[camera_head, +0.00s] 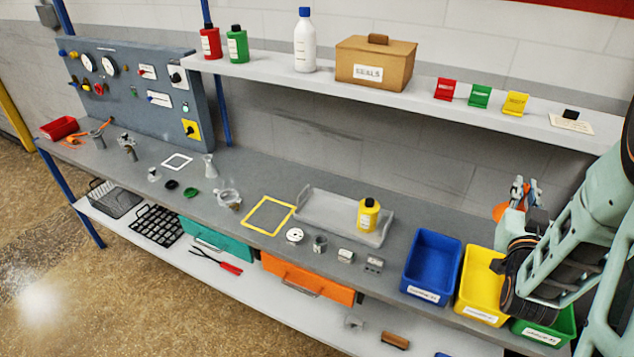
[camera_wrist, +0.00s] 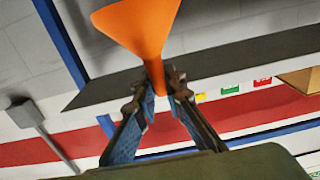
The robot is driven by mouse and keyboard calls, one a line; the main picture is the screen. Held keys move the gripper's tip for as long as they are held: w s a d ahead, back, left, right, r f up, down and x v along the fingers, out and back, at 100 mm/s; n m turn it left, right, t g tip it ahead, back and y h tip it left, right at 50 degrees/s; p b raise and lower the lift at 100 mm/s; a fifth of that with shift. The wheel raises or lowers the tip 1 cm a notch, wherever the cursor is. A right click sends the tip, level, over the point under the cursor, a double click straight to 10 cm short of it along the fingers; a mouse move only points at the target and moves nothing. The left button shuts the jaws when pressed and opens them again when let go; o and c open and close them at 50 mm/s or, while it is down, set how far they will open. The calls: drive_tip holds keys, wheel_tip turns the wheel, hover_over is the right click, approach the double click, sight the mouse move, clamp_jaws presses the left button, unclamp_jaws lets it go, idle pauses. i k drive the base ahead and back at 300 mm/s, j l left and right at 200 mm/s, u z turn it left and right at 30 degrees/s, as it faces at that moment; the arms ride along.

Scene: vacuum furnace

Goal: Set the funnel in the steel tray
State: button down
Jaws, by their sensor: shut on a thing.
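My gripper (camera_wrist: 160,88) is shut on the orange funnel (camera_wrist: 138,28), gripping its narrow stem, with the wide cone beyond the fingertips in the wrist view. In the head view my gripper (camera_head: 518,192) is at the right, above the bins, and a bit of the orange funnel (camera_head: 499,212) shows beside it, partly hidden by my arm. The steel tray (camera_head: 318,222) lies on the grey bench left of my gripper, well apart from the funnel. A yellow bottle (camera_head: 368,217) stands upright in the tray's right part; the tray's left part is bare.
Blue (camera_head: 431,263), yellow (camera_head: 482,286) and green (camera_head: 548,326) bins stand between the tray and my arm or below it. A white shelf (camera_head: 420,95) runs above the bench. Small parts (camera_head: 320,243) sit in front of the tray, and a yellow frame (camera_head: 268,216) lies to its left.

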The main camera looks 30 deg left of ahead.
sight(324, 211)
drive_tip(key=l+u, duration=0.1)
drive_tip(key=u, duration=0.8)
drive_tip(key=i+l, duration=0.05)
